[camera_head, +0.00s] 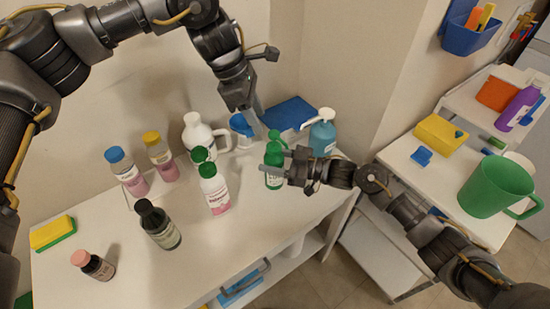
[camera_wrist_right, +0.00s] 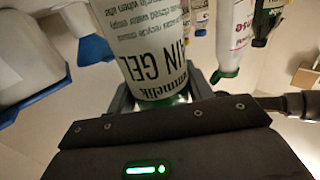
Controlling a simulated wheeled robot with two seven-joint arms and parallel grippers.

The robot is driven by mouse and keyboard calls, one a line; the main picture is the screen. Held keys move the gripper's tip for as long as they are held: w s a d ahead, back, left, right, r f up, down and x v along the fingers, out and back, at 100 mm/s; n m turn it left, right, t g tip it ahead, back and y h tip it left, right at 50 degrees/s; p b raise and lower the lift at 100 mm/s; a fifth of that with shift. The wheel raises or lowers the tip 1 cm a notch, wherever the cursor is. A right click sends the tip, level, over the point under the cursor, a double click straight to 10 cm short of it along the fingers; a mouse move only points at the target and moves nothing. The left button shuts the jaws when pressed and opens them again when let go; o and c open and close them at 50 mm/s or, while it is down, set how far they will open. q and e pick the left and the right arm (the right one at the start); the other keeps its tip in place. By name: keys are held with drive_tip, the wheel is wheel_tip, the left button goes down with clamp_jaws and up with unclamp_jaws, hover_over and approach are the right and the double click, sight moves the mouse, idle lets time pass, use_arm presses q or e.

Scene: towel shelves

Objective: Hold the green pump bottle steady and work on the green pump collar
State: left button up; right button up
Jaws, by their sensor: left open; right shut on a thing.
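The green pump bottle (camera_head: 274,166) stands upright near the back right of the white shelf top. Its green pump head and collar (camera_head: 274,146) are at the top. My right gripper (camera_head: 283,164) comes in from the right and is shut on the bottle's body. In the right wrist view the bottle's white label (camera_wrist_right: 155,45) with dark print, upside down, sits between the fingers. My left gripper (camera_head: 254,119) points down, open and empty, just behind and above the pump, to its upper left. Its exact gap to the collar cannot be told.
A white jug (camera_head: 198,134), a blue-topped container (camera_head: 241,126) and a blue pump bottle (camera_head: 322,134) stand close by. A green-capped white bottle (camera_head: 215,190) stands left.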

sight(273, 146)
use_arm(q)
drive_tip(key=shift+o, duration=1.1)
drive_tip(key=shift+w+a+r, duration=0.2)
drive_tip(key=shift+a+r, duration=0.05)
drive_tip(key=shift+r, duration=0.15)
drive_tip(key=shift+o, duration=0.3)
drive_tip(key=shift+w+a+r+n, duration=0.1)
drive_tip(key=shift+a+r+n, duration=0.1)
drive_tip(key=shift+a+n, duration=0.1)
drive_tip(key=m, duration=2.3)
drive_tip(key=r+m, duration=0.1)
drive_tip(key=m, duration=1.1)
drive_tip(key=shift+s+a+r, duration=0.1)
drive_tip(key=shift+s, duration=0.3)
drive_tip(key=x, duration=1.2)
drive_tip(key=shift+r, duration=0.1)
